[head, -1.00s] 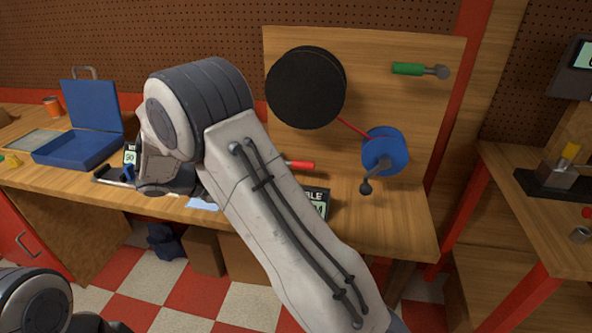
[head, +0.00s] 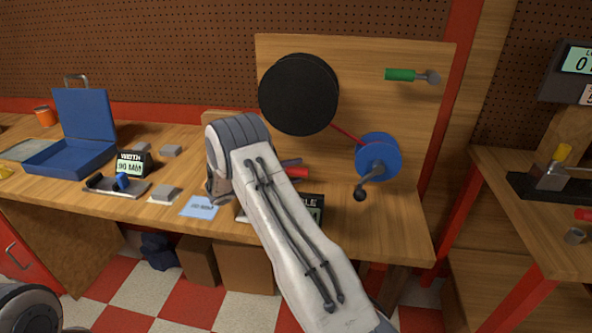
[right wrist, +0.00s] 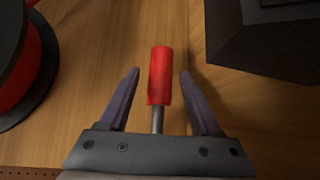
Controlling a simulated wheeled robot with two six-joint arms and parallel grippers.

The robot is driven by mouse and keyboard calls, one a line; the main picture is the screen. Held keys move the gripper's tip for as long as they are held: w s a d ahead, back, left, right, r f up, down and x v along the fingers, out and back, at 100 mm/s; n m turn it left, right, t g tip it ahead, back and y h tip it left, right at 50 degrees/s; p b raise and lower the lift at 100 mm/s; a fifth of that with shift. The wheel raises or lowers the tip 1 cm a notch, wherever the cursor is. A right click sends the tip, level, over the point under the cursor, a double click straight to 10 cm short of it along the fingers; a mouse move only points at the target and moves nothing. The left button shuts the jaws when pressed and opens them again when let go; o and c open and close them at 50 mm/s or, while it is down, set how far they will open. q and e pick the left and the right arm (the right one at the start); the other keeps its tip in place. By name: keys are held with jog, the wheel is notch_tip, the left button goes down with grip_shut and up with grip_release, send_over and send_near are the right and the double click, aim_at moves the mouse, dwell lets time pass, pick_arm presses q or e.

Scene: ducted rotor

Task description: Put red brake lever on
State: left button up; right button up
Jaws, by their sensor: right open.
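The red brake lever shows as a red handle (head: 297,172) low in front of the upright wooden board in the head view. In the right wrist view its red grip (right wrist: 160,76) on a thin grey rod stands between the fingers of my right gripper (right wrist: 159,75). These fingers are open on both sides of the handle, with a gap on each side. In the head view my right forearm hides most of this gripper and the lever's base. My left gripper is out of view; only part of my left arm shows at bottom left.
The board carries a black drum (head: 299,95), a blue crank wheel (head: 379,156) and a green-handled lever (head: 401,75). A display box (head: 313,205) stands partly behind my forearm. A blue case (head: 72,155), a width display (head: 132,164) and grey blocks lie left on the bench.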

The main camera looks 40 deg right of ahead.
jog(key=shift+d+f, duration=0.1)
jog(key=shift+d, duration=0.4)
jog(key=shift+c, duration=0.3)
grip_shut()
jog(key=shift+s, duration=0.1)
dwell(0.8)
